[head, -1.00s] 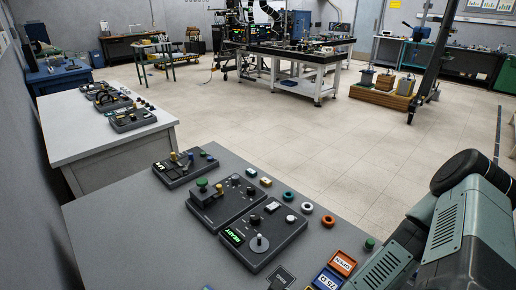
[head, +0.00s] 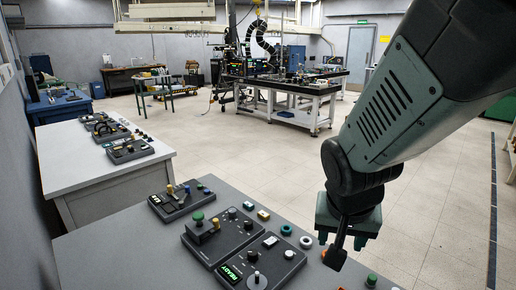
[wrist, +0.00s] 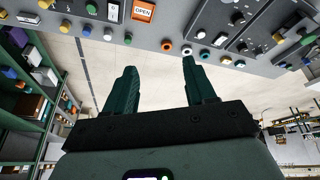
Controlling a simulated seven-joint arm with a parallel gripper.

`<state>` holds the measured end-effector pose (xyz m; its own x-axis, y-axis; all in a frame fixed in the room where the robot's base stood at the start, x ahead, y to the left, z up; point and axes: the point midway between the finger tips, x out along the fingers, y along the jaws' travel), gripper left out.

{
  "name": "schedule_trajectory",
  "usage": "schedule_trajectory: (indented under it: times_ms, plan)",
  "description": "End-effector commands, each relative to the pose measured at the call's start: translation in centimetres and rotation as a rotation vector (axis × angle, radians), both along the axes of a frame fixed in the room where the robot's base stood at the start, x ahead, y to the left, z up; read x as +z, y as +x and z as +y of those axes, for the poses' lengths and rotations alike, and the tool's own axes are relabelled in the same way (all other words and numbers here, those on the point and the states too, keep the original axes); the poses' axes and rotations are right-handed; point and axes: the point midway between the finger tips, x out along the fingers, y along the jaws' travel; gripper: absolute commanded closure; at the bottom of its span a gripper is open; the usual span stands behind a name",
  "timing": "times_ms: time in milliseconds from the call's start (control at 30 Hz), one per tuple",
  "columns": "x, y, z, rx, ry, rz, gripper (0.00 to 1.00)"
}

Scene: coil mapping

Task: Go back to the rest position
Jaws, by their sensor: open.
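My gripper (head: 343,240) hangs from my raised arm at the right of the head view, above the right edge of the grey table (head: 110,240). In the wrist view its two green fingers (wrist: 159,66) are wide apart, with nothing between them but the floor beyond. The control panels (head: 245,265) sit on the table to the left of my gripper. One has a lit green READY display (head: 230,275). An orange OPEN block (wrist: 143,10) shows at the top of the wrist view.
Several small rings and buttons (head: 286,230) lie along the table edge near my gripper. A second table (head: 100,165) with panels stands at the left. A large white-legged bench (head: 300,112) stands farther back. The tiled floor (head: 250,165) between is clear.

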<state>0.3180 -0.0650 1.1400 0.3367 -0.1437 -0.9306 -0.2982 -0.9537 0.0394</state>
Motion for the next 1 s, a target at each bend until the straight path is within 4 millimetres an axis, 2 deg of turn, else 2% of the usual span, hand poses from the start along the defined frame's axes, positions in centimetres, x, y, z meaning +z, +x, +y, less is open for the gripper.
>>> schedule_trajectory:
  times_ms: [33,200,300,400,500,1000]
  plan:
    - [2.5,-0.6,0.5,0.041,-0.021,-0.032,0.45]
    - [8.6,-4.3,2.4,0.2,-0.057,-0.083,0.45]
    - [11.2,-6.8,3.5,0.292,-0.056,-0.11,0.45]
    - [12.6,-9.1,4.0,0.346,-0.039,-0.125,0.45]
    - [13.1,-10.8,4.0,0.35,-0.01,-0.126,0.45]
    - [13.1,-10.8,4.0,0.35,-0.01,-0.126,0.45]
